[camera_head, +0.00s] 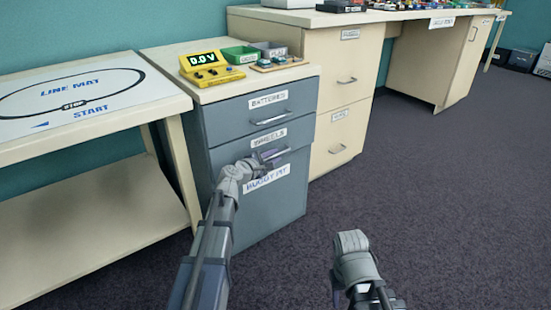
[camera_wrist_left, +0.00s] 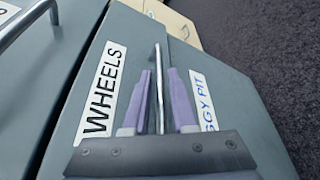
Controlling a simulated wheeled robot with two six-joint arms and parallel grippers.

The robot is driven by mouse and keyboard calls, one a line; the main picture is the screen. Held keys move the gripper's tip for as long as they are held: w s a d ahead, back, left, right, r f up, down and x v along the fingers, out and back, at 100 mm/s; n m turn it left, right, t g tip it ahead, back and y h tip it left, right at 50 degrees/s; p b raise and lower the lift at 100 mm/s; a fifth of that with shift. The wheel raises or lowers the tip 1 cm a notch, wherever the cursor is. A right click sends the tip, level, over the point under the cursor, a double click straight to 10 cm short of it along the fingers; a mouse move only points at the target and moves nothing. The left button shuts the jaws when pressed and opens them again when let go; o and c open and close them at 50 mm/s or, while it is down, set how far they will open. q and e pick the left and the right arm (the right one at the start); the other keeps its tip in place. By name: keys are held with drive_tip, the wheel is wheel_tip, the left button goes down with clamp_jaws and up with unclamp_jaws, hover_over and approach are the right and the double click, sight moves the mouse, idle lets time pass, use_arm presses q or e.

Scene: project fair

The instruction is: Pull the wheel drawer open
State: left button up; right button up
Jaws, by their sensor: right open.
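The wheel drawer (camera_head: 228,156) is the middle grey drawer front, labelled WHEELS, and it looks flush with the cabinet. Its label also shows in the left wrist view (camera_wrist_left: 101,90). The bar handle (camera_wrist_left: 158,85) lies between the two purple fingers of my left gripper (camera_wrist_left: 162,102), with a visible gap on the right side. In the head view my left gripper (camera_head: 268,157) is at the drawer front and partly covers it. My right gripper (camera_head: 386,298) is low in the head view, over the floor and away from the cabinet; it is open and empty.
The BATTERIES drawer (camera_head: 235,117) is above, and the BUGGY PIT front (camera_head: 262,213) is below. A yellow meter (camera_head: 211,69) and green tray (camera_head: 241,55) stand on top. A line mat table (camera_head: 75,93) is at left. Carpet (camera_head: 430,180) in front is clear.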

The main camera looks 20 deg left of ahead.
use_arm(q)
drive_tip(key=shift+w+d+f, duration=0.15)
drive_tip(key=shift+w+f, duration=0.05)
drive_tip(key=shift+w, duration=0.45)
clamp_jaws()
idle(0.9)
